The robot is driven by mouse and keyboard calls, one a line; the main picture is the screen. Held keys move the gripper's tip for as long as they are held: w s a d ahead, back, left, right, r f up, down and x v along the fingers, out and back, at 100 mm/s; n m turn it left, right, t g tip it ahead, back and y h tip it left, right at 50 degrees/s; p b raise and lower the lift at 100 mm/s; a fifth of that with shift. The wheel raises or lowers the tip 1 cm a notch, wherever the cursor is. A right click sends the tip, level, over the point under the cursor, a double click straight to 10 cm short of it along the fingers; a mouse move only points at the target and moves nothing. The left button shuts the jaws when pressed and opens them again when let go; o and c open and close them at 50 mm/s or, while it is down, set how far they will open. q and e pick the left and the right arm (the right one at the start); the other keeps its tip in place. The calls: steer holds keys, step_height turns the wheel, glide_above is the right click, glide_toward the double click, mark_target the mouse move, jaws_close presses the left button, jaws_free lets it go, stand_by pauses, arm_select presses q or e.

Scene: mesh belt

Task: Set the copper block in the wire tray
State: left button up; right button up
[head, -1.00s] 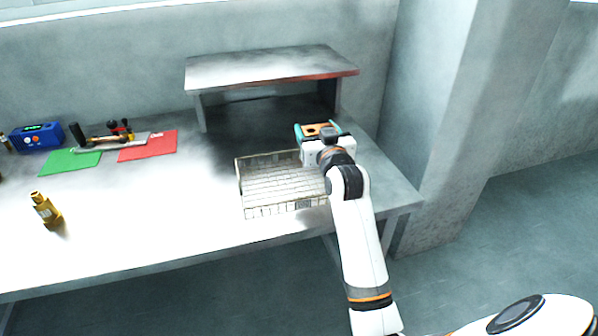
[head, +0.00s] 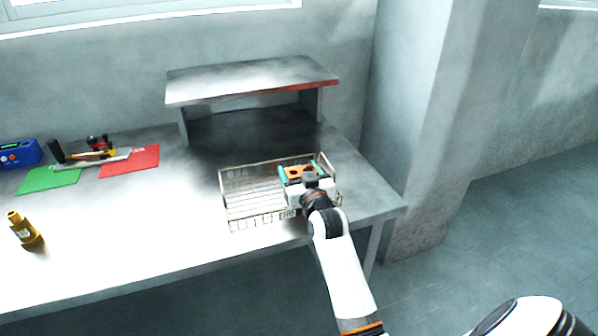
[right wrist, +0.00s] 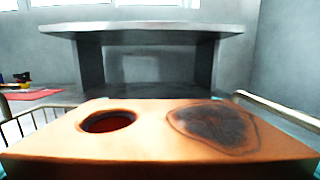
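The copper block (head: 300,171) is between the teal fingers of my right gripper (head: 298,172), which is shut on it. In the right wrist view the block (right wrist: 155,138) fills the lower part, showing a round hole and a dark stain on its top. The wire tray (head: 250,196) stands on the bench, and the gripper and block are over its right part. Tray rims (right wrist: 20,114) show on both sides of the block in the right wrist view. Whether the block touches the tray floor is hidden. My left gripper is not in view.
A raised metal shelf (head: 250,80) stands behind the tray. Green (head: 48,180) and red (head: 130,161) mats, tools (head: 95,152), a blue device (head: 18,153) and a brass bottle-shaped piece (head: 24,230) are at the left. The bench (head: 130,220) between is clear.

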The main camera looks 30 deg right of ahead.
steer(key=o, duration=0.4)
steer(key=v, duration=1.2)
steer(key=shift+r, duration=0.15)
